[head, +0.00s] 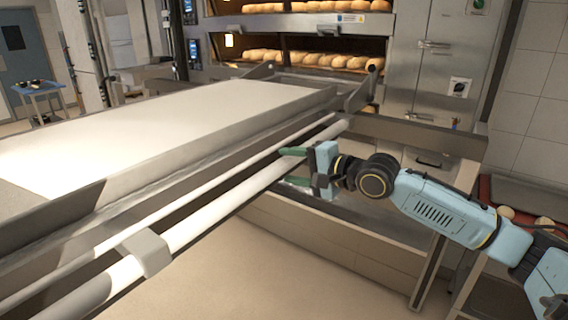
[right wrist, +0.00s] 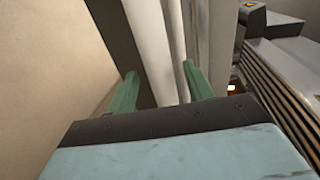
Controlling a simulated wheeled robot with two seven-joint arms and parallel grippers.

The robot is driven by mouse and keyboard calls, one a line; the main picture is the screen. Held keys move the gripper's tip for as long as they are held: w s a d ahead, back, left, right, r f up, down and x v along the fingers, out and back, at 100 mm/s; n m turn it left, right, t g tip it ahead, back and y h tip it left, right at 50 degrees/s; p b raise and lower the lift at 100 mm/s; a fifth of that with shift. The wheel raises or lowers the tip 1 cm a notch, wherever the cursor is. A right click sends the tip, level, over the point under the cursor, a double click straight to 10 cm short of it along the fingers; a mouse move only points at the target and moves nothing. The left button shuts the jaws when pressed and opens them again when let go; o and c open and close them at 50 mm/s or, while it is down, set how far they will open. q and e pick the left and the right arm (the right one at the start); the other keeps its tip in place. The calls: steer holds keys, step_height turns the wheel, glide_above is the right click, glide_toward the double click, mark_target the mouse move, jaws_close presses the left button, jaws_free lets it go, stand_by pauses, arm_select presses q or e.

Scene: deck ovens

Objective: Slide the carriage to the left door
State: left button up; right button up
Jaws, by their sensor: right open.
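The carriage (head: 120,222) is a long loader with a pale flat belt (head: 130,130) and steel side walls, running from the lower left toward the oven. A thick white bar (head: 205,222) runs along its near side; it also shows in the right wrist view (right wrist: 152,45). My right gripper (head: 291,167) is open near the bar's far end, its green fingers on either side of the bar. In the right wrist view the bar passes between the fingers (right wrist: 161,88); contact cannot be told. My left gripper is out of sight.
The deck oven (head: 305,28) with lit rows of loaves stands behind the carriage's far end. A steel cabinet (head: 425,65) stands to its right. A rack with a red tray (head: 487,200) is at the right. Open floor (head: 270,275) lies below the bar.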

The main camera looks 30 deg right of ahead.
steer(key=shift+x, duration=1.3)
steer(key=shift+c, duration=0.4)
jaws_close()
